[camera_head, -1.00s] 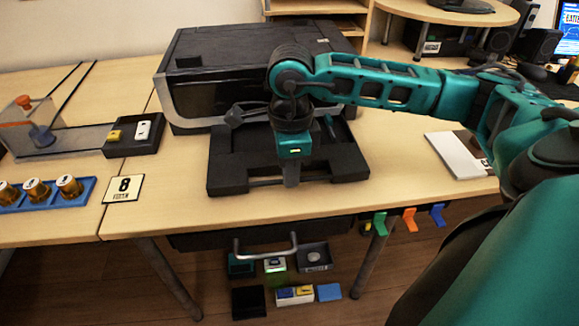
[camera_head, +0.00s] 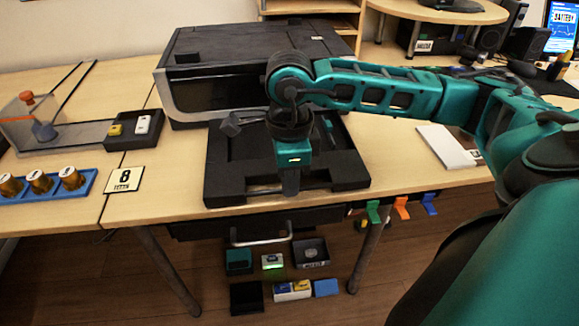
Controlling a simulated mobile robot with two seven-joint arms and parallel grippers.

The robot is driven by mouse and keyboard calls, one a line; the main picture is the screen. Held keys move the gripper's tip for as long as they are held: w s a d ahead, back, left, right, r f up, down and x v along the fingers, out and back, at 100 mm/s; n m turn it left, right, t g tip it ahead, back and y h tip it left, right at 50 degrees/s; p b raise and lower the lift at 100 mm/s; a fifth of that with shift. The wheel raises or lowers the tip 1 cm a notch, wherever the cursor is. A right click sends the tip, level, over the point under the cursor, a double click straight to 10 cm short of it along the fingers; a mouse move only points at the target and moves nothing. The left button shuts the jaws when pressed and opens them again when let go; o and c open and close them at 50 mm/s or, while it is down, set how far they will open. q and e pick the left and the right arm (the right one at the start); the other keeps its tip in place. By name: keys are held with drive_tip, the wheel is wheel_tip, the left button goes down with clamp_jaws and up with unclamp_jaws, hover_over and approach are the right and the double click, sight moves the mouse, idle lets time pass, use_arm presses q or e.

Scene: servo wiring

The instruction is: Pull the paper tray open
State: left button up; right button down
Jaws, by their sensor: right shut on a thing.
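The black printer (camera_head: 225,90) stands on the wooden desk. Its black paper tray (camera_head: 228,180) sticks out from the lower front toward me, well open, with its inside showing. My right gripper (camera_head: 290,184) comes down from above at the middle of the tray's front edge and is shut on it. The fingertips are dark against the dark tray, so the exact contact is hard to see. My right arm hides part of the printer front and tray. My left gripper is not in view.
A white pad (camera_head: 447,147) lies at right. Under the desk are a drawer handle (camera_head: 261,235) and several small boxes.

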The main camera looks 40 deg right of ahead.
drive_tip(key=c, duration=1.2)
unclamp_jaws()
wheel_tip(320, 180, up, 13)
drive_tip(key=p, duration=0.3)
